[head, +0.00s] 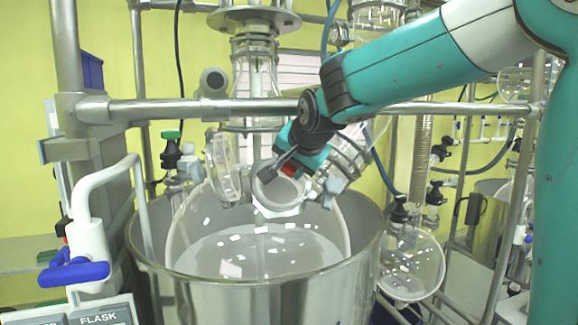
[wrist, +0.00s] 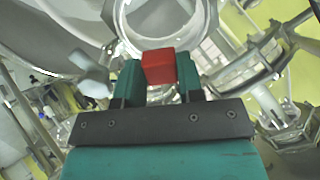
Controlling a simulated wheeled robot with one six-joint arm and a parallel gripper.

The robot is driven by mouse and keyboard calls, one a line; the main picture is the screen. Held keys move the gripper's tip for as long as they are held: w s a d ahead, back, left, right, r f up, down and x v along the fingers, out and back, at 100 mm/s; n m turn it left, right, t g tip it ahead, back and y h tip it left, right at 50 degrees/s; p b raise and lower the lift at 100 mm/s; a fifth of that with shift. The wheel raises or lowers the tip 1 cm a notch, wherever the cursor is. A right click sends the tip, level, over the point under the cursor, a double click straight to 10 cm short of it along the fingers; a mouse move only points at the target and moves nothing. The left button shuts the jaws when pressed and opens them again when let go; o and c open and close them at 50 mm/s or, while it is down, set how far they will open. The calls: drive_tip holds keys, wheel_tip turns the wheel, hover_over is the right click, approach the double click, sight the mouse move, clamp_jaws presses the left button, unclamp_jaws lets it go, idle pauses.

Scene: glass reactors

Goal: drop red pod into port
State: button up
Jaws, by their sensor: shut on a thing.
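The red pod (wrist: 159,67) is a small red block held between the two teal fingers of my gripper (wrist: 160,80). In the head view a bit of the red pod (head: 289,169) shows beside my gripper (head: 283,172). The port (head: 279,190) is a round, open glass neck with a pale rim on the reactor's top. It also shows in the wrist view (wrist: 128,41), just beyond the pod. The pod is close to the port's rim; I cannot tell whether they touch. The port's inside is partly hidden by the pod.
The glass reactor vessel sits in a steel bath (head: 250,298). A horizontal steel rail (head: 165,110) crosses behind my gripper. A glass neck (head: 223,165) stands left of the port, and clamped glassware (head: 345,160) stands right. A round flask (head: 410,268) hangs at the right.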

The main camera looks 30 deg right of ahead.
drive_tip(key=shift+b+x, duration=0.4)
drive_tip(key=shift+x, duration=3)
drive_tip(key=shift+w, duration=0.1)
drive_tip(key=o, duration=1.2)
drive_tip(key=shift+r, duration=0.1)
